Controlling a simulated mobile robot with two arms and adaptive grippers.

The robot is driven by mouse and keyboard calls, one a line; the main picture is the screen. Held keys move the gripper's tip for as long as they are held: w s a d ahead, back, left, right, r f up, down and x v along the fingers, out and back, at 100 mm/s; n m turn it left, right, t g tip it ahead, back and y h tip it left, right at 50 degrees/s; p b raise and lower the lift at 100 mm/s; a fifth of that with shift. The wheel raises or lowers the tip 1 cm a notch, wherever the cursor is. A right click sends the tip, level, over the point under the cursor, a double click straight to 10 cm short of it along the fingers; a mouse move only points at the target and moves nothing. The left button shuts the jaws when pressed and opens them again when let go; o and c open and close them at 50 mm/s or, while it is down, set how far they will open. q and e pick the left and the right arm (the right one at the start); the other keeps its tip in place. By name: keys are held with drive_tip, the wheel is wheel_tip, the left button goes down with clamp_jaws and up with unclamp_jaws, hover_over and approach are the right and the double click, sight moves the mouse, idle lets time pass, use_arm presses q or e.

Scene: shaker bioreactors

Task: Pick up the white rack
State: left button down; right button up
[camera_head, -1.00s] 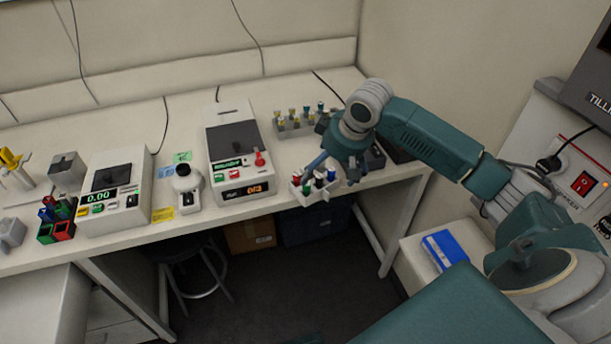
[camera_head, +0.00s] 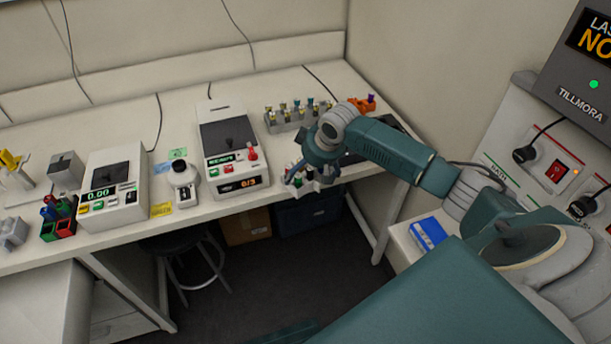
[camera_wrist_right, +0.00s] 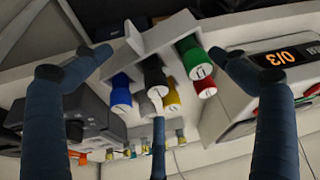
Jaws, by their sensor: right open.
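The white rack (camera_head: 312,186) stands at the bench's front edge, mostly hidden by my right gripper in the head view. In the right wrist view the white rack (camera_wrist_right: 158,38) holds several capped tubes, including blue, black, yellow, green and red ones. My right gripper (camera_head: 308,172) is over the rack with its fingers pointing down. In the wrist view the open fingers of the right gripper (camera_wrist_right: 160,60) spread to the left and right of the rack, with a third finger below. I see no clear contact. My left gripper is not in view.
An orange holder (camera_head: 362,104) stands at the back right. A blue box (camera_head: 428,232) lies on a lower surface at right.

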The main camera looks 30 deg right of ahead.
drive_tip(key=f, duration=0.1)
drive_tip(key=s+f, duration=0.1)
drive_tip(key=shift+s+a+f+g, duration=0.25)
drive_tip(key=shift+a+f+g, duration=0.05)
drive_tip(key=shift+f, duration=0.1)
drive_tip(key=c, duration=1.2)
drive_tip(key=shift+w+d, duration=0.1)
drive_tip(key=shift+d, duration=0.05)
drive_tip(key=shift+c, duration=0.4)
drive_tip(key=shift+r, duration=0.1)
drive_tip(key=shift+w+d+r, duration=0.1)
drive_tip(key=shift+d, duration=0.05)
